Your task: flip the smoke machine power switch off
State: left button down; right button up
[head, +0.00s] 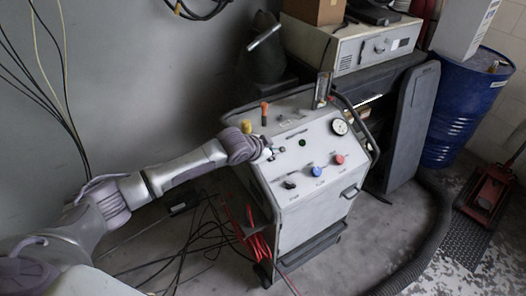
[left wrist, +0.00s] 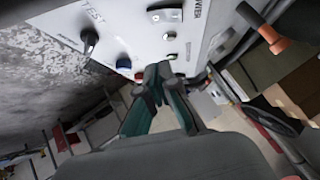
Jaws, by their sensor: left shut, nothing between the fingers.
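The smoke machine (head: 315,185) is a pale grey wheeled cabinet with a sloped control panel, in the middle of the head view. My left gripper (head: 268,153) is shut and empty at the panel's upper left. In the left wrist view its fingertips (left wrist: 158,74) are together, close to the panel (left wrist: 135,25). A metal switch-like part (left wrist: 165,15) sits beside lettering that seems to read POWER; I take it as the power switch, but its position cannot be told. The fingertips appear apart from it. My right gripper is out of view.
The panel also has a black knob (head: 289,185), a blue knob (head: 317,171), a red knob (head: 339,159) and a round gauge (head: 340,127). Cables lie on the floor at left. A blue barrel (head: 455,110) and a thick black hose (head: 425,235) are at right.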

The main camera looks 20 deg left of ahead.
pick_arm(q)
jog(key=s+f+b+v, duration=0.1)
jog(key=v, duration=0.7)
jog(key=shift+s+d, duration=0.2)
jog(key=shift+d, duration=0.1)
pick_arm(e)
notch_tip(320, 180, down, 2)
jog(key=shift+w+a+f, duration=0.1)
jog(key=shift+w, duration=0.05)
pick_arm(q)
jog(key=shift+w+a, duration=0.1)
jog(key=shift+r, duration=0.1)
